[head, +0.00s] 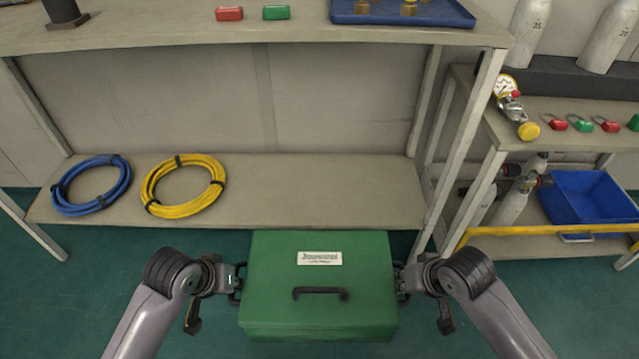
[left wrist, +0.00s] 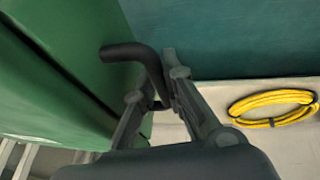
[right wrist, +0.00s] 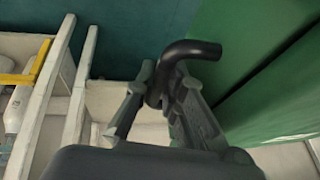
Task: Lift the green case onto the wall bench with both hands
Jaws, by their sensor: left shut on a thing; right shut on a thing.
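The green case (head: 318,270) has a white label and a dark top handle, and it is between my two grippers in front of the wall bench (head: 250,35). My left gripper (head: 236,283) is shut on the case's left side handle; that dark bent handle shows between the fingers in the left wrist view (left wrist: 130,52). My right gripper (head: 402,284) is shut on the right side handle, which also shows in the right wrist view (right wrist: 190,50). The case looks level. Its underside is hidden, so I cannot tell its exact height above the floor.
The bench's lower shelf (head: 310,190) carries a blue hose coil (head: 91,185) and a yellow hose coil (head: 184,186). The top holds a red block (head: 229,14), a green block (head: 276,13) and a blue tray (head: 400,12). A side bench (head: 560,108) with cylinders stands at right.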

